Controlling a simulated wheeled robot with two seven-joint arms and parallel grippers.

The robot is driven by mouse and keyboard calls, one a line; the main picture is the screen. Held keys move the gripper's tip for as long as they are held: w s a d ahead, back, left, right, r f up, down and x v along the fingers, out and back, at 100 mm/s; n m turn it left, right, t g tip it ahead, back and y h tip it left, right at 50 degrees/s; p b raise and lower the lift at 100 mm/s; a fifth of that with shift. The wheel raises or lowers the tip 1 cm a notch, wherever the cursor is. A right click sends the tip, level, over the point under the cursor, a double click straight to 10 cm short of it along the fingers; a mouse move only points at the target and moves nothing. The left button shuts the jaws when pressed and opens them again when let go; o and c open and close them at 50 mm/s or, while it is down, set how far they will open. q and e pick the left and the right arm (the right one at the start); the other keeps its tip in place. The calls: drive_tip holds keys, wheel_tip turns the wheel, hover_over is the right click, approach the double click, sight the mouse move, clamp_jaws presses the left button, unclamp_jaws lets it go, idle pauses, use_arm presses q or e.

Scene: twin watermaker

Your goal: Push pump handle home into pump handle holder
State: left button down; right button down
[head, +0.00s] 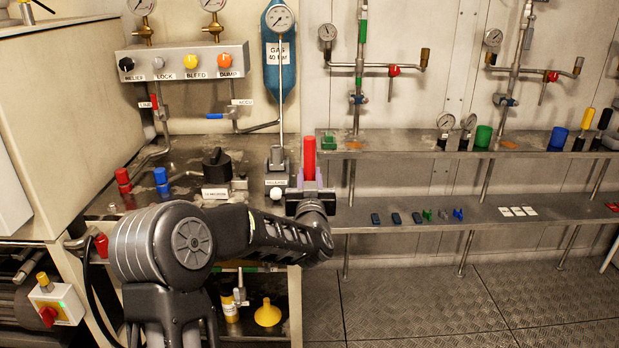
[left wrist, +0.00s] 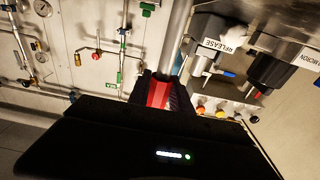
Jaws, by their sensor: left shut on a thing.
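The pump handle (head: 309,158) has a red grip that stands upright above my left gripper (head: 310,188), at the bench's right end. My left gripper is shut on it. In the left wrist view the red grip (left wrist: 159,94) lies between the dark fingers, and a grey bar (left wrist: 180,40) runs from there to the top edge. In the head view the handle's lower part is hidden behind the gripper and arm. A grey pump block (head: 277,158) with a white label stands just left of the grip. I cannot make out the pump handle holder for certain.
A thin gauge rod (head: 281,100) rises close left of the grip. A black-knobbed block (head: 216,168) stands further left on the bench (head: 150,190). Two shelves with small parts extend right; the upper shelf (head: 400,145) begins close beside the grip. The floor at right is clear.

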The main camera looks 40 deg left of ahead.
use_arm(q)
drive_tip(key=shift+r+b, duration=0.1)
drive_tip(key=shift+b, duration=0.3)
idle(0.8)
drive_tip(key=shift+f+b, duration=3.25)
drive_tip(key=shift+f, duration=0.3)
drive_tip(key=shift+r, duration=0.2)
drive_tip(key=shift+r+p, duration=2)
drive_tip(key=shift+r, duration=0.95)
drive_tip(key=shift+b, duration=0.4)
